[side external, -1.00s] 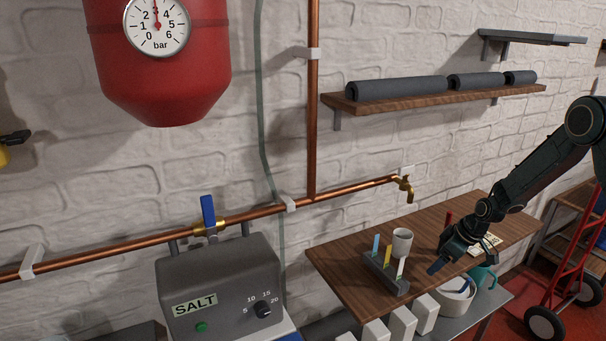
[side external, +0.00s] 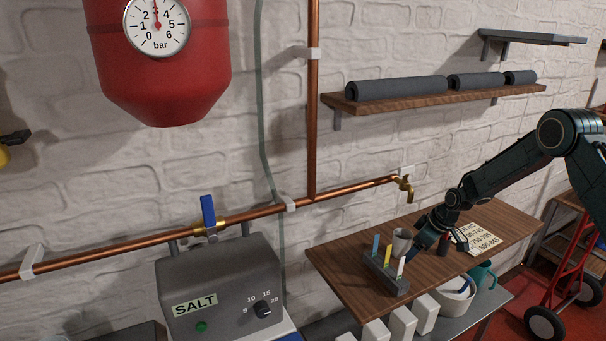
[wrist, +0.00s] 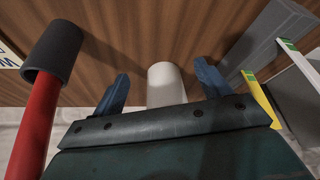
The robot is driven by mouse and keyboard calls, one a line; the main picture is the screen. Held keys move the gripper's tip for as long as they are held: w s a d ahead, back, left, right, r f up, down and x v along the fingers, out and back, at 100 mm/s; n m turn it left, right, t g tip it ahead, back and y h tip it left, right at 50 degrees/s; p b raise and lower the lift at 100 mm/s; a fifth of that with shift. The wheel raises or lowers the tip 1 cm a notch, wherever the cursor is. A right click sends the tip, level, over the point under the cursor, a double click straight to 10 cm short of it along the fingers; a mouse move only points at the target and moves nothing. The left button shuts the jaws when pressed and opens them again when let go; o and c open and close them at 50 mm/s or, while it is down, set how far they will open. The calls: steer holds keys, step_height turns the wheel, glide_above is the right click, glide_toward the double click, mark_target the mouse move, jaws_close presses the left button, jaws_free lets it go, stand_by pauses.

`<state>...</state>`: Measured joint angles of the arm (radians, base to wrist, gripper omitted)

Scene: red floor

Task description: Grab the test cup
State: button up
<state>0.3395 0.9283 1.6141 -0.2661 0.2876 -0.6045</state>
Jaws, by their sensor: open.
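The test cup (side external: 401,239) is a small whitish cup on the wooden table, behind the strip rack. In the side view my gripper (side external: 415,249) is low over the table at the cup's right and covers part of it. In the wrist view the cup (wrist: 166,84) shows between my two blue fingers, with the gripper body hiding its near end. My gripper (wrist: 163,82) is open, with a gap visible between each finger and the cup. I cannot tell how far the cup reaches in between the fingers.
A grey rack (side external: 384,275) with blue, yellow and white strips stands close in front of the cup. A red-handled item with a dark end (wrist: 52,52) is left of my fingers in the wrist view. A printed card (side external: 474,238) lies right. A brass tap (side external: 404,187) hangs above.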

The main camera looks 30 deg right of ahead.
mark_target(400, 241)
steer(key=shift+w+a, duration=0.3)
steer(key=shift+w, duration=0.45)
steer(key=shift+w+a, duration=0.3)
steer(key=shift+w, duration=0.45)
steer(key=shift+w+a, duration=0.3)
steer(key=shift+w, duration=0.45)
steer(key=shift+w+f, duration=0.2)
steer(key=shift+f, duration=0.35)
steer(key=c, duration=1.2)
steer(key=shift+r, duration=0.3)
steer(key=shift+s, duration=0.1)
